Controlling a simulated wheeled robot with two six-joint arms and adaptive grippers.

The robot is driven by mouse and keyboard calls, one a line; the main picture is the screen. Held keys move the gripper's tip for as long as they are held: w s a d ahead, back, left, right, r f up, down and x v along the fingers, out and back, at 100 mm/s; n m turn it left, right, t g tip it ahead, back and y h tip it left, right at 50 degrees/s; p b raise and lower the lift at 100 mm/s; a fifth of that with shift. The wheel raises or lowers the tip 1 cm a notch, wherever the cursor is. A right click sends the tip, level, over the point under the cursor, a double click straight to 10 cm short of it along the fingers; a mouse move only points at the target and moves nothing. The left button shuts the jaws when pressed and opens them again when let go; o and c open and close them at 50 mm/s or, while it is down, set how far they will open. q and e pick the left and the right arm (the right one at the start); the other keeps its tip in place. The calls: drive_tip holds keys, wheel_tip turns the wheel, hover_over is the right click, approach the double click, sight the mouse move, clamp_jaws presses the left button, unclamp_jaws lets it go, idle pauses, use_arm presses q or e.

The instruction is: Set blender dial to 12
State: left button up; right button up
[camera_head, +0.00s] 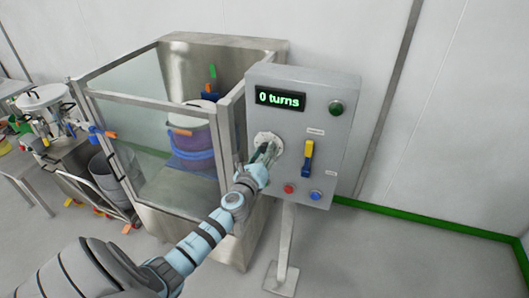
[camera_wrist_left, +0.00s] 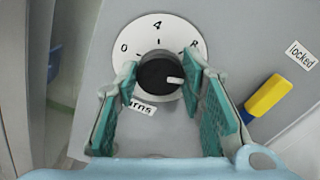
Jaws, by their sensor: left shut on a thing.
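The blender dial is a black knob (camera_wrist_left: 158,74) on a round white scale plate (camera_wrist_left: 157,28) with the numbers 0, 4 and 8 showing. Its white pointer mark points to the right, lower than the 8. My left gripper (camera_wrist_left: 158,78) has its green finger pads on either side of the knob and is shut on it. In the head view the left gripper (camera_head: 266,153) covers most of the dial; the white plate (camera_head: 270,139) shows around it. The display (camera_head: 280,99) on the grey control box (camera_head: 338,115) reads "0 turns". My right gripper is not in view.
A yellow and blue lever (camera_head: 308,158) sits right of the dial, by a "locked" label (camera_wrist_left: 300,55). Red (camera_head: 289,188) and blue (camera_head: 316,195) buttons are below, a green one (camera_head: 337,108) above. A glass-walled enclosure (camera_head: 150,140) stands left of the box.

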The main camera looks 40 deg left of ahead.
use_arm(q)
drive_tip(key=shift+m, duration=1.8)
drive_tip(key=shift+f, duration=0.1)
drive_tip(key=o, duration=1.1)
drive_tip(key=shift+o, duration=0.2)
drive_tip(key=v, duration=1.2)
drive_tip(key=shift+w, duration=0.1)
